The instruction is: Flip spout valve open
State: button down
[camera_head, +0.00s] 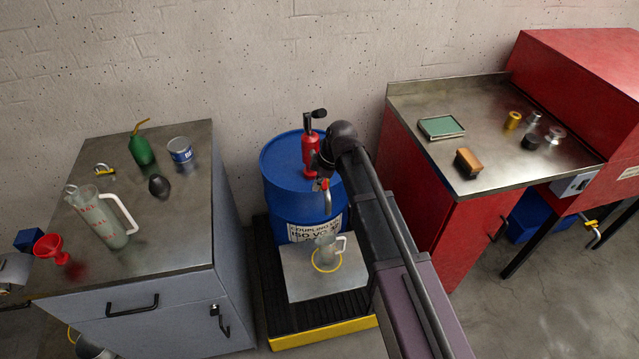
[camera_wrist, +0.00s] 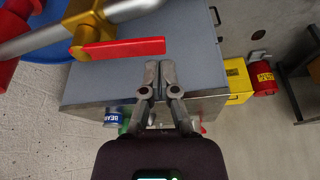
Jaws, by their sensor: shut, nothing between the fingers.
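The spout valve has a brass body (camera_wrist: 88,22) and a flat red lever (camera_wrist: 125,48) in the wrist view. In the head view the valve (camera_head: 322,184) shows small on the spout, below the red pump (camera_head: 311,152) on the blue drum (camera_head: 285,178). My gripper (camera_wrist: 160,72) is shut and empty. In the wrist picture its tips lie just below the lever's free end; whether they touch it I cannot tell. In the head view my arm largely hides the gripper.
A grey cabinet (camera_head: 180,270) stands left and a red bench (camera_head: 450,215) right, close to the drum.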

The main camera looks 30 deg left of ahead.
dwell(0.4)
jog(key=shift+r, duration=0.2)
jog(key=p+v, duration=0.9)
jog(key=shift+w+r, duration=0.3)
jog(key=shift+w, duration=0.05)
dwell(0.7)
jog(key=w+d+m+t+h, duration=0.1)
jog(key=w+d+m+t, duration=0.15)
jog(key=d+m, duration=1.75)
jog(key=s+d+m+h, duration=0.1)
jog(key=s+d+m, duration=0.1)
jog(key=d, duration=1.2)
jog(key=s+d+f+m+h, duration=0.1)
jog(key=s+d+m, duration=0.1)
jog(key=d, duration=1.3)
jog(key=shift+s+d, duration=0.2)
jog(key=shift+s, duration=0.65)
jog(key=shift+g, duration=0.25)
